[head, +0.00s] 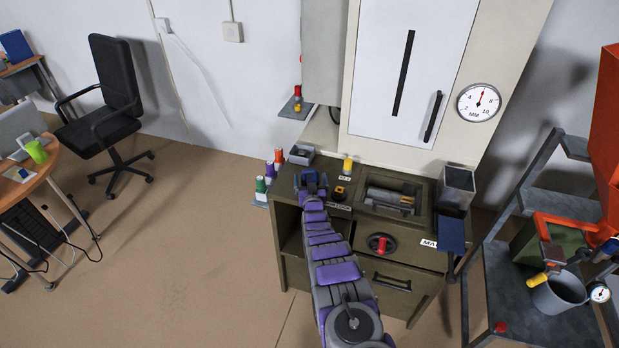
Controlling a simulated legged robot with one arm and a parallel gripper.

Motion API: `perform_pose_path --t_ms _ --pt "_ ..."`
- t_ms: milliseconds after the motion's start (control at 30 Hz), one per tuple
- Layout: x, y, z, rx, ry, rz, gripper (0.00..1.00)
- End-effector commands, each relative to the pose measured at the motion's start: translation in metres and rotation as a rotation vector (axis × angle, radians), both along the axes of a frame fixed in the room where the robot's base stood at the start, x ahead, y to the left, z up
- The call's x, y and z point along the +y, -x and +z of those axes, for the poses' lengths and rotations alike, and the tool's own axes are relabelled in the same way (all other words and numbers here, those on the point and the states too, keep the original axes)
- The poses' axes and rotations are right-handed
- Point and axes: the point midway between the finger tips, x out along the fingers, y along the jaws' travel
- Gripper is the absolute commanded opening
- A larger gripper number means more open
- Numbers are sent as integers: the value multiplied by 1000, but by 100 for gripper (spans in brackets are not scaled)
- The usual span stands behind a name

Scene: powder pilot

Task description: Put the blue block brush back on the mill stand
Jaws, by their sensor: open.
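The olive mill stand (403,306) is in the middle of the head view, with a tall cream cabinet behind it. My gripper (311,180) is open over the left back part of its top. A small blue shape shows at the gripper's fingers; I cannot tell whether it is the blue block brush or part of the gripper. A dark blue flat panel (451,236) hangs at the stand's right front edge. I cannot make out the brush for certain. My arm hides part of the stand's left front.
A grey open bin (458,187) stands on the stand's right end. A small grey tray (301,154) is behind my gripper, left of a yellow knob (347,166). Coloured spools (269,171) sit on a shelf to the left. A grey rack (500,290) stands right.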

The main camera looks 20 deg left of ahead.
Motion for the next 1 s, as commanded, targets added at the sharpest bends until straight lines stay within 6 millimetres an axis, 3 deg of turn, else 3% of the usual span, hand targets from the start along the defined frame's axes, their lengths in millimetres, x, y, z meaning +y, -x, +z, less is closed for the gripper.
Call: perform_pose_path --t_ms 1000 --pt "-35 86 0 3 1 2 100"
